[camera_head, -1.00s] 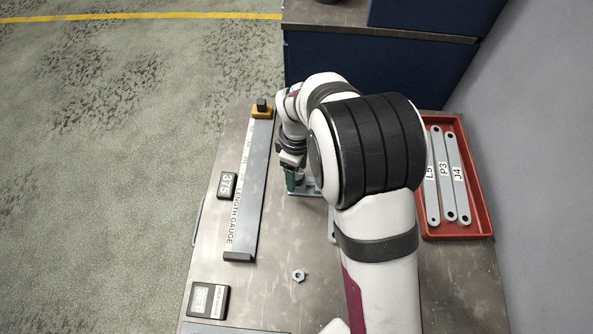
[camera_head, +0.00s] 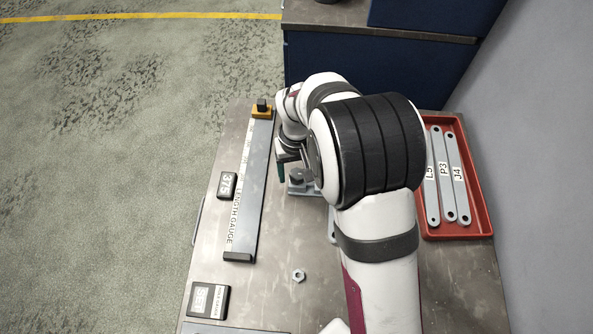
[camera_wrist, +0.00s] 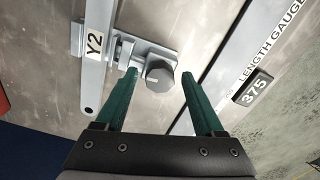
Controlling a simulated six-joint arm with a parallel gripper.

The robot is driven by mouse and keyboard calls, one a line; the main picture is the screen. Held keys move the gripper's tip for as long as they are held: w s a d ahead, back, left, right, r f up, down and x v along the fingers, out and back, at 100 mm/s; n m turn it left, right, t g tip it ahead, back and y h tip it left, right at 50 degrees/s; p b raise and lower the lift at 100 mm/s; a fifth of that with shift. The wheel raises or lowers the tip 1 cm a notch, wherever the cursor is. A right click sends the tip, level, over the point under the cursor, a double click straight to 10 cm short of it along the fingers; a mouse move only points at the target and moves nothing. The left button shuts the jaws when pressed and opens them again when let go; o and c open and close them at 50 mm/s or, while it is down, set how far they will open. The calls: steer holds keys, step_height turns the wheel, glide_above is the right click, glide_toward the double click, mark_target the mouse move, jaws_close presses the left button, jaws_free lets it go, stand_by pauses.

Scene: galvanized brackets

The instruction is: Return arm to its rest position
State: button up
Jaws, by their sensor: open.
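My gripper (camera_wrist: 165,92) is open, with its two green fingers apart. A bracket labelled Y2 (camera_wrist: 93,65) lies at the fixture, left of the fingers. In the head view my arm hides most of the fixture (camera_head: 305,189), and my gripper is partly hidden, with one green finger (camera_head: 281,170) showing just left of the fixture.
A length gauge (camera_head: 250,190) lies left of my gripper, with a 375 display (camera_head: 227,185) beside it. A red tray (camera_head: 485,225) at right holds brackets L5, P3 and J4. A nut (camera_head: 299,276) and another display box (camera_head: 207,301) lie nearer. A blue cabinet (camera_head: 370,75) stands behind.

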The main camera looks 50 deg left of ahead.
steer(key=m, duration=0.7)
jaws_close()
